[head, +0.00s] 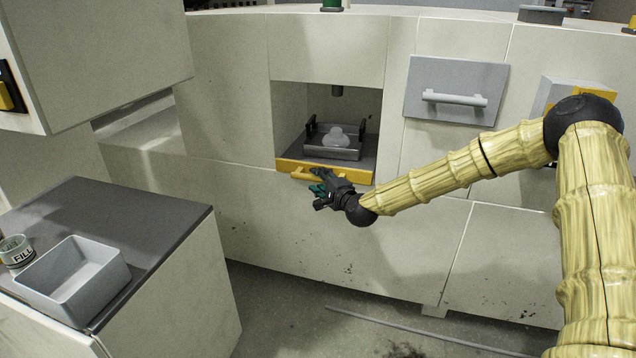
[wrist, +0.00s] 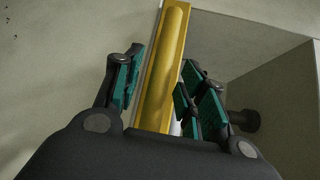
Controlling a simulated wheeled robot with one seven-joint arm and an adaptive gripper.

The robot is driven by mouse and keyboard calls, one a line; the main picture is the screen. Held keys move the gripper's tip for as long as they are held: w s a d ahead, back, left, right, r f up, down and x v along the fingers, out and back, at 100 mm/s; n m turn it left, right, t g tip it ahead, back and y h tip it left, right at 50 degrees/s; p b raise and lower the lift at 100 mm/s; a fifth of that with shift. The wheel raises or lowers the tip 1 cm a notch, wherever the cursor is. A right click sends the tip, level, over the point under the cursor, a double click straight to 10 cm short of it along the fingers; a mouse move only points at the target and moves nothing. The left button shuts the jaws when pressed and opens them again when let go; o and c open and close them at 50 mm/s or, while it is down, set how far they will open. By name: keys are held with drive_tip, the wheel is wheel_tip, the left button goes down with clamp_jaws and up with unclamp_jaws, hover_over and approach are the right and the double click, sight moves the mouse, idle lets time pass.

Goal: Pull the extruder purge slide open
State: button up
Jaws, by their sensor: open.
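The purge slide has a yellow front (head: 352,174) at the foot of a recess in the cream machine, roughly flush with its face. A yellow bar handle (head: 303,174) is fixed to that front; it also shows lengthwise in the wrist view (wrist: 168,70). A grey metal tray (head: 346,154) with a pale lump (head: 336,137) stands in the recess above the front. My gripper (head: 320,185) is at the handle, covering part of it. In the wrist view my gripper (wrist: 160,82) is open, its teal pads on either side of the bar. I cannot tell whether they touch it.
A nozzle (head: 337,91) hangs above the tray. A grey panel with a white handle (head: 454,98) is to the right. A cabinet at front left carries a grey bin (head: 75,278) and a cup (head: 16,252). A thin strip (head: 420,331) lies on otherwise fairly clear floor.

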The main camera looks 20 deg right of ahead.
drive_tip(key=shift+w+a+f, duration=0.1)
drive_tip(key=shift+w+a, duration=0.05)
drive_tip(key=shift+w, duration=0.45)
drive_tip(key=shift+c, duration=0.5)
clamp_jaws()
